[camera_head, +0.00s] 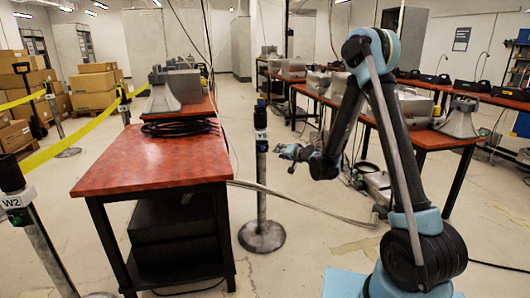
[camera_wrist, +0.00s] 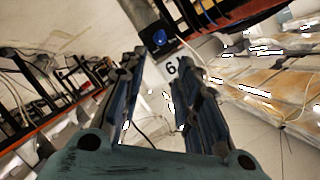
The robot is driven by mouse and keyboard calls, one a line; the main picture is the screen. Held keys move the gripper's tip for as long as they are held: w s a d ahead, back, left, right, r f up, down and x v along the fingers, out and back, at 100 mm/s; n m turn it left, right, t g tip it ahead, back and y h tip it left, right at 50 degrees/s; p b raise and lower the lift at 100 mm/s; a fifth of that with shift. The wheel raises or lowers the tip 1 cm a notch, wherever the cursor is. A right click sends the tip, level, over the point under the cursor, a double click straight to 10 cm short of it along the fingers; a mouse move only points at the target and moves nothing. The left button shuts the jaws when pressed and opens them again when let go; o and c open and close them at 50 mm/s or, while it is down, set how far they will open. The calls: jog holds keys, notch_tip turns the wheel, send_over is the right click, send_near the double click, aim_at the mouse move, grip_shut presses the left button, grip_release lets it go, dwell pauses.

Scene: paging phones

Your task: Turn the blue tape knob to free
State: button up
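The knob is beyond the fingertips, not touched. Its exact setting is too small to read.
A red-topped table (camera_head: 150,160) stands left of the post, with black cable and a grey device on it. Another post labelled W2 (camera_head: 18,200) is at the left edge. Yellow tape (camera_head: 70,135) runs before stacked boxes. Red tables (camera_head: 430,138) with phones stand right.

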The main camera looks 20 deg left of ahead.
aim_at(264, 149)
jog(key=x, duration=1.7)
jog(key=shift+a, duration=0.1)
jog(key=c, duration=0.7)
